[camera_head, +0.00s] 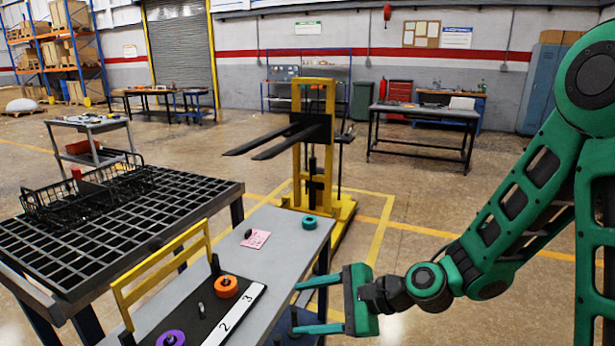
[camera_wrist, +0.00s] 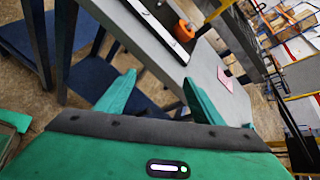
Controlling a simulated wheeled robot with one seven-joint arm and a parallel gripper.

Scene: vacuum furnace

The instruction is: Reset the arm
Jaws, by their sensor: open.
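My gripper (camera_head: 297,308) is at the end of my green arm, at the right side of the grey table (camera_head: 285,222) in the head view. Its two green fingers are apart with nothing between them. In the wrist view my gripper (camera_wrist: 160,92) also shows open and empty, beside the table's edge. My arm (camera_head: 515,205) reaches in from the right, bent at its elbow.
On the table lie a teal ring (camera_head: 309,222), a pink note (camera_head: 255,238), and a numbered board (camera_head: 238,312) with an orange ring (camera_head: 226,286) and a purple ring (camera_head: 171,338). A black grid table (camera_head: 60,240) stands left. A yellow lift (camera_head: 313,150) stands behind.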

